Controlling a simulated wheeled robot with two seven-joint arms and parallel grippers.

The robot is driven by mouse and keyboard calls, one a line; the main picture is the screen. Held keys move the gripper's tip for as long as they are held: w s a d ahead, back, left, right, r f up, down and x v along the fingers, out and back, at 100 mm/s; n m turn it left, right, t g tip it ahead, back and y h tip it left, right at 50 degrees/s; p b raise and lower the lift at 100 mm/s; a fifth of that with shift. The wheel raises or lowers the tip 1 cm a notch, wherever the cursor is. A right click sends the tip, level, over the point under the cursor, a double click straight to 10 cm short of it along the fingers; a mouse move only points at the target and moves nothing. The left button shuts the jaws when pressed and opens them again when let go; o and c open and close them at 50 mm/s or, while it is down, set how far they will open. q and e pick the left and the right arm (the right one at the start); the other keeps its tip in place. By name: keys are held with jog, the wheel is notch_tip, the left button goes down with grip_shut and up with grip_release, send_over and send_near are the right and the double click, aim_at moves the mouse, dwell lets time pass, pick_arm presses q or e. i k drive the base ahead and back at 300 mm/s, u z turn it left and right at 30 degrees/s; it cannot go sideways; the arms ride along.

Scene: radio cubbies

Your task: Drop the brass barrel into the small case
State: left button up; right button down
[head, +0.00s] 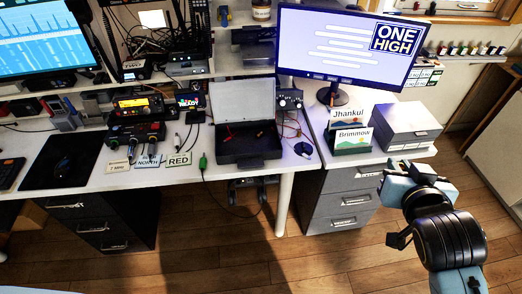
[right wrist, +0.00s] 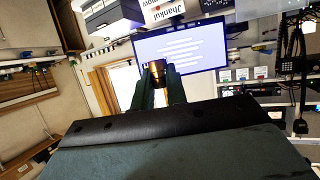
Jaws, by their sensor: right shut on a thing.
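The small case (head: 249,151) is dark, with its pale-lined lid (head: 242,101) raised, and stands on the desk in the middle of the head view. Small things show at its lid and in its tray, too small to name. My right gripper (right wrist: 158,88) is shut on the brass barrel (right wrist: 157,69), which sits between its fingertips in the right wrist view. In the head view my right arm is at the right, in front of the grey drawers and well right of the case. The barrel cannot be made out there. My left gripper is not in view.
A monitor (head: 345,47) stands behind and right of the case. Card holders (head: 350,138) and a grey box (head: 410,126) lie between the case and my right arm. Radios (head: 136,134), label cards and cables crowd the desk left of the case. Open floor lies in front.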

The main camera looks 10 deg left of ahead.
aim_at(252, 145)
jog(key=z, duration=0.25)
jog(key=k, duration=0.25)
jog(key=u, duration=1)
jog(key=i, duration=1.25)
jog(key=z, duration=0.75)
